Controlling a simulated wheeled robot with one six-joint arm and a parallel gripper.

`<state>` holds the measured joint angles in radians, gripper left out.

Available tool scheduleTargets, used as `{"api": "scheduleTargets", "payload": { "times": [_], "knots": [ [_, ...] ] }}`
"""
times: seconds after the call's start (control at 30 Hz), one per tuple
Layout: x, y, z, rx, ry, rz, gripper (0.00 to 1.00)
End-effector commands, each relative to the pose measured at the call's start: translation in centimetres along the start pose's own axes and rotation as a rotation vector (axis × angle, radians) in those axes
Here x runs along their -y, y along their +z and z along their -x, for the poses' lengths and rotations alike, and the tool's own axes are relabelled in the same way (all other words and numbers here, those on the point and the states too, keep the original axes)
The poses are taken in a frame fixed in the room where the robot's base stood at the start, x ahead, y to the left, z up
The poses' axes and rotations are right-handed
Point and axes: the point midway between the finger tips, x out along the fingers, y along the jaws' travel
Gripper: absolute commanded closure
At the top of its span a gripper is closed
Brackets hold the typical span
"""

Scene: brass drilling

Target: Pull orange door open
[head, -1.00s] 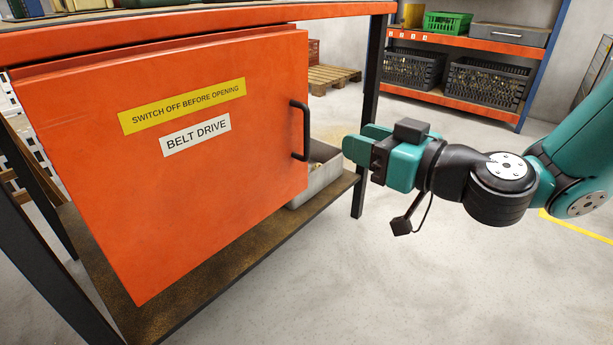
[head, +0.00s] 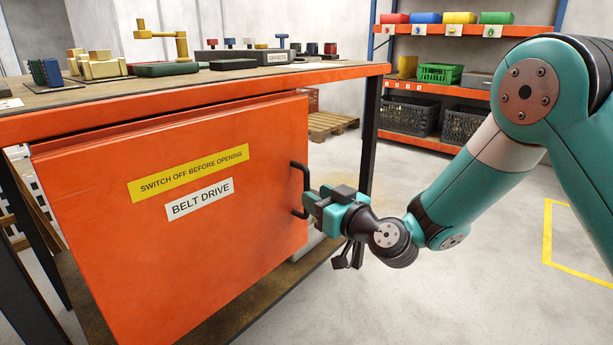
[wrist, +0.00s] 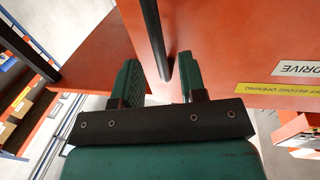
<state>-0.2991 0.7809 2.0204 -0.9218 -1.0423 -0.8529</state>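The orange door (head: 210,250) hangs under the workbench and looks shut. It bears a yellow "SWITCH OFF BEFORE OPENING" label (head: 190,173) and a white "BELT DRIVE" label (head: 199,199). Its black bar handle (head: 294,178) is upright near the right edge. My gripper (head: 311,205) is at the handle's lower half, coming from the right. In the wrist view my gripper (wrist: 159,66) is open, and the dark handle (wrist: 154,35) runs between its two green fingers. The handle looks closer to the right finger; I cannot tell whether they touch.
The workbench top (head: 60,97) carries tools and small parts above the door. A bench leg (head: 369,135) stands behind my gripper. A shelf rack (head: 455,93) with bins and a pallet (head: 330,123) are further back. The floor (head: 340,310) in front is clear.

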Motion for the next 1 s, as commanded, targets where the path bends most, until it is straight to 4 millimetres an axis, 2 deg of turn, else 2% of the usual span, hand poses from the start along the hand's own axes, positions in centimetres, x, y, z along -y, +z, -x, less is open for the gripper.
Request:
{"api": "scheduleTargets", "payload": {
  "times": [0.1, 0.23, 0.4, 0.63, 0.8, 1.0],
  "knots": [
    [0.1, -0.1, -2.1, -0.002, -0.002, 0.002, 0.62],
    [0.1, 0.0, -3.5, 0.000, -0.002, 0.001, 0.62],
    [0.0, 0.1, -4.2, 0.000, 0.001, -0.001, 0.62],
    [0.0, 0.1, -4.2, 0.001, 0.001, -0.002, 0.62],
    [0.0, 0.1, -4.2, 0.001, 0.001, -0.001, 1.00],
    [-0.1, 0.1, -4.2, 0.001, 0.002, -0.001, 1.00]
  ]
}}
